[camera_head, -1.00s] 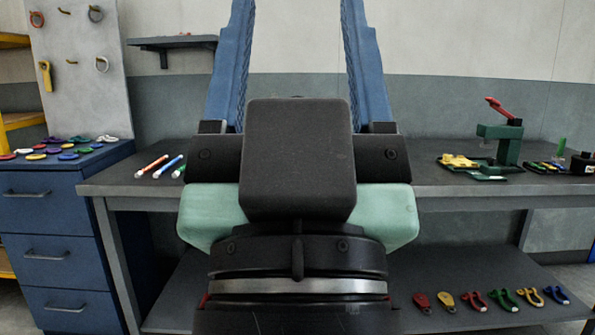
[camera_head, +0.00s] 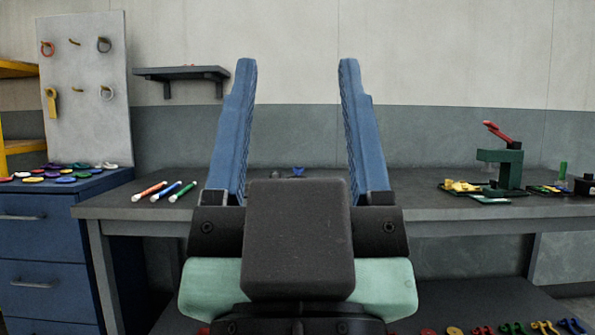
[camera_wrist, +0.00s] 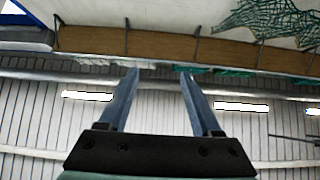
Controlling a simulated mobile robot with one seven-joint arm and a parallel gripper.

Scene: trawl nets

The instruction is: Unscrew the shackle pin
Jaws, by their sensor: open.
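My gripper (camera_head: 297,62) points up in the head view, in front of the workbench, its two blue fingers wide apart with nothing between them. It also shows open and empty in the wrist view (camera_wrist: 157,70). A small blue item (camera_head: 298,172) and a dark item beside it show on the bench behind my gripper, partly hidden; I cannot tell whether either is a shackle or its pin. Several coloured shackle-like pieces (camera_head: 516,328) lie on the lower shelf at the picture's bottom edge, cut off. No shackle pin can be made out clearly.
On the workbench (camera_head: 450,215) lie several marker-like sticks (camera_head: 172,190) at left; a green press with a red handle (camera_head: 503,165) stands at right. A blue drawer cabinet (camera_head: 35,240) is far left. A green net (camera_wrist: 270,20) shows in the wrist view.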

